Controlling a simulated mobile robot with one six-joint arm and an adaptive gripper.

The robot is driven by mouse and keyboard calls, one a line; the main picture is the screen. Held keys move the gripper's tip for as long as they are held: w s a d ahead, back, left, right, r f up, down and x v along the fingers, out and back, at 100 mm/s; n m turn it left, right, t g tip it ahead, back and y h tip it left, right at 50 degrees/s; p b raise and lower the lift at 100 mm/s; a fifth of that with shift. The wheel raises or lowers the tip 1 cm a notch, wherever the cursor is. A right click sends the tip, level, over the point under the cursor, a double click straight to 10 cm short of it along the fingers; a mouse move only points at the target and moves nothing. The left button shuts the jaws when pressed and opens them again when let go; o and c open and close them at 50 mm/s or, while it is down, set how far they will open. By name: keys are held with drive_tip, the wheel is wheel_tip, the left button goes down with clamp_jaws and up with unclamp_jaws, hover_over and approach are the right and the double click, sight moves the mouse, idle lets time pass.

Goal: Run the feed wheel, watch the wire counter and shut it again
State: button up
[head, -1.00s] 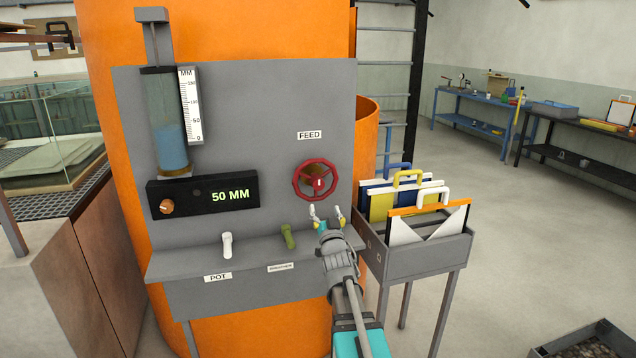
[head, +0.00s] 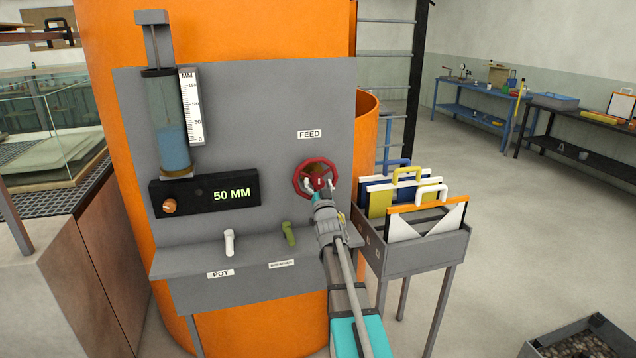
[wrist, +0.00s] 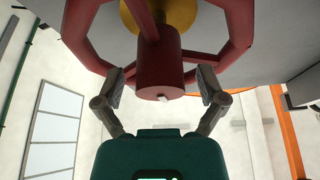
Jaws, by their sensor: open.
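The red feed wheel (head: 302,180) is on the grey panel under the FEED label (head: 311,134). My gripper (head: 320,186) is at the wheel's lower front. In the wrist view my open gripper (wrist: 160,90) has one finger on each side of the wheel's red hub (wrist: 158,62); I cannot tell whether they touch it. A small white mark shows on the hub's end. The wire counter (head: 232,195) is a black box with green digits reading 50 MM. Above it a clear cylinder (head: 172,140) holds blue liquid beside a white MM scale (head: 192,105).
A white lever (head: 229,242) marked POT and a green lever (head: 289,233) stand on the ledge left of my arm. A grey rack (head: 425,252) with several coloured boards stands close to the right. Open floor lies farther right.

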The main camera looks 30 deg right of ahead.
clamp_jaws()
idle(0.4)
